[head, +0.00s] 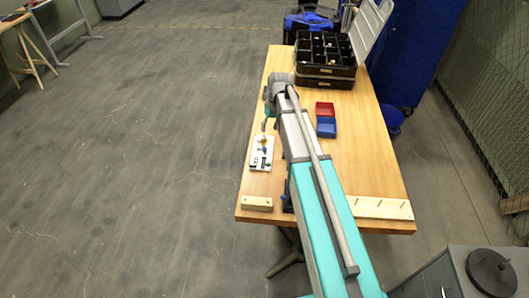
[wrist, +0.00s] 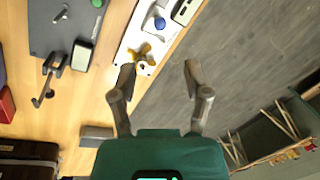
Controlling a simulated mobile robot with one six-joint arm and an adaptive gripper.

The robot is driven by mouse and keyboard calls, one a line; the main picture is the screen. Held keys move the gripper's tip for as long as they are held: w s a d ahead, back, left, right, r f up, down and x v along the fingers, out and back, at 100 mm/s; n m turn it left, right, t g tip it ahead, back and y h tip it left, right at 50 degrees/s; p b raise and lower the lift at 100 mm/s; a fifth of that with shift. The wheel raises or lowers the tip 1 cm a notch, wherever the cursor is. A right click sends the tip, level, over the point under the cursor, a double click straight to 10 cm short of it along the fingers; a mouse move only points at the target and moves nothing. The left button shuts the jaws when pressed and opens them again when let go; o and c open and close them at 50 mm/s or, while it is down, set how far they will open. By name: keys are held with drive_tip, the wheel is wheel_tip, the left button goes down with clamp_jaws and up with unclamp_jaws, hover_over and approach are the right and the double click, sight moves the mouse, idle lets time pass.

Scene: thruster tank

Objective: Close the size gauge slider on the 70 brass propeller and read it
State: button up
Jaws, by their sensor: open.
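The size gauge is a white board (head: 257,163) near the left edge of the table; its end also shows at the top of the wrist view (wrist: 128,48). A brass propeller (wrist: 146,51) sits at that end of the board. A blue knob (wrist: 159,23), perhaps the slider's, stands beside it, with a gap between them. I cannot read any size figure. My gripper (wrist: 159,76) is open and empty, its fingertips apart and a little short of the board's end in the wrist view. In the head view my arm hides most of the gripper.
A black compartment case (head: 327,72) with an open lid stands at the table's far end. A red bin (head: 325,109) and a blue bin (head: 326,127) lie right of my arm. A wooden block (head: 257,204) and a pegged wooden strip (head: 384,209) lie along the near edge.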

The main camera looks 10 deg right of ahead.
sight(265, 148)
drive_tip(key=shift+s+a+f+b, duration=0.1)
drive_tip(key=shift+a+f+b, duration=0.25)
drive_tip(key=shift+f+b, duration=1.55)
drive_tip(key=shift+s+a+f+b, duration=0.1)
drive_tip(key=shift+a+f+b, duration=0.25)
drive_tip(key=shift+f+b, duration=1.5)
drive_tip(key=shift+s+a+f+b, duration=0.1)
drive_tip(key=shift+a+f+b, duration=0.25)
drive_tip(key=shift+f+b, duration=1.55)
drive_tip(key=shift+f, duration=0.15)
drive_tip(key=shift+c, duration=0.2)
clamp_jaws()
